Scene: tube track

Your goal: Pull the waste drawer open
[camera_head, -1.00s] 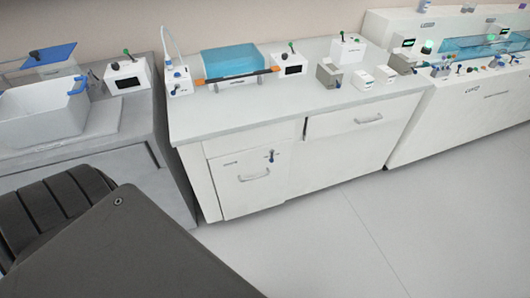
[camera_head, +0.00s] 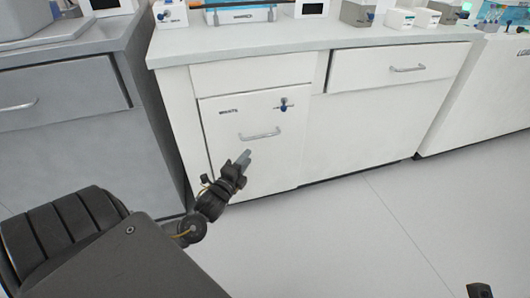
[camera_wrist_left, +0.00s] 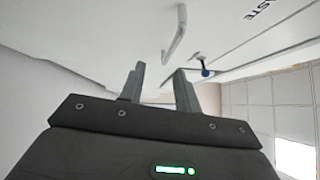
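The waste drawer (camera_head: 235,160) is a white front marked "WASTE" in the bench, and it looks closed. Its grey bar handle (camera_head: 260,134) runs across the upper part. A blue-ended catch (camera_head: 284,105) sits right of the label; it also shows in the left wrist view (camera_wrist_left: 205,71). My left gripper (camera_head: 245,157) is in front of the drawer, just below the handle in the picture. In the left wrist view its fingers (camera_wrist_left: 160,85) are apart and empty, with the handle (camera_wrist_left: 175,35) beyond the tips, not between them. A dark part at the bottom right (camera_head: 480,291) may be my right gripper.
A wider drawer with its own handle (camera_head: 408,69) is at the right of the bench. A grey cabinet (camera_head: 90,150) stands close on the left. Devices stand on the bench top (camera_head: 300,37). The floor (camera_head: 330,235) in front is clear.

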